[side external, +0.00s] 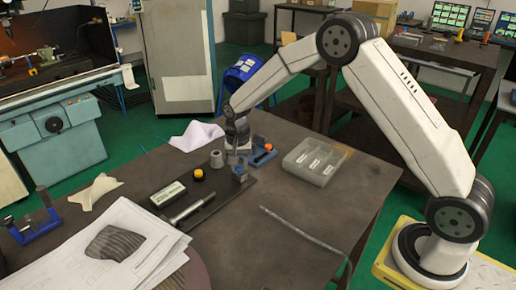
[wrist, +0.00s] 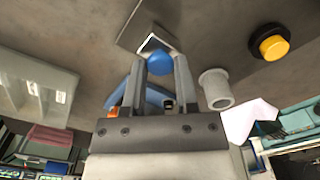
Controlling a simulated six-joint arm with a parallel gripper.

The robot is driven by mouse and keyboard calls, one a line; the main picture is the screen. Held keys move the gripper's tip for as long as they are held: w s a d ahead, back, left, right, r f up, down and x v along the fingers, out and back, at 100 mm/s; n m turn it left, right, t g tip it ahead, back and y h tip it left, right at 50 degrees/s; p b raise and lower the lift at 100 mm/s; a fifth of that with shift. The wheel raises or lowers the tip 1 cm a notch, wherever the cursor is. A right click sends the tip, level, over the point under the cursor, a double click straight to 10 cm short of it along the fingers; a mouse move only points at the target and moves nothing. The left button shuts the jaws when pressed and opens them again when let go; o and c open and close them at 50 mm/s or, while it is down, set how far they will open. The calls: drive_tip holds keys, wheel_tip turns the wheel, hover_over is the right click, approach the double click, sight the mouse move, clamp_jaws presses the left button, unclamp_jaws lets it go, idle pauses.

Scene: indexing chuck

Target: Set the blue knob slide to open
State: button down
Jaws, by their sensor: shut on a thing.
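My gripper (wrist: 160,64) is shut on the round blue knob (wrist: 160,62), which shows between its two fingertips in the wrist view. A dark plate (wrist: 133,36) and a white-edged part lie just beyond the knob. In the side view my gripper (side external: 239,170) points down at the dark fixture on the table, and the knob is mostly hidden there. The slide's markings and its exact position cannot be read.
A blue bracket with an orange part (side external: 264,155) stands close behind my gripper. A grey collar (side external: 215,159), a yellow button (side external: 199,173) and a clear tray (side external: 312,161) are nearby. A dark rod (side external: 300,228) lies in front. The table's right front is mostly clear.

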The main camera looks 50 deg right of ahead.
drive_tip(key=shift+d, duration=0.3)
drive_tip(key=c, duration=0.7)
unclamp_jaws()
drive_tip(key=o, duration=0.3)
drive_tip(key=shift+a, duration=0.1)
drive_tip(key=shift+r, duration=3.95)
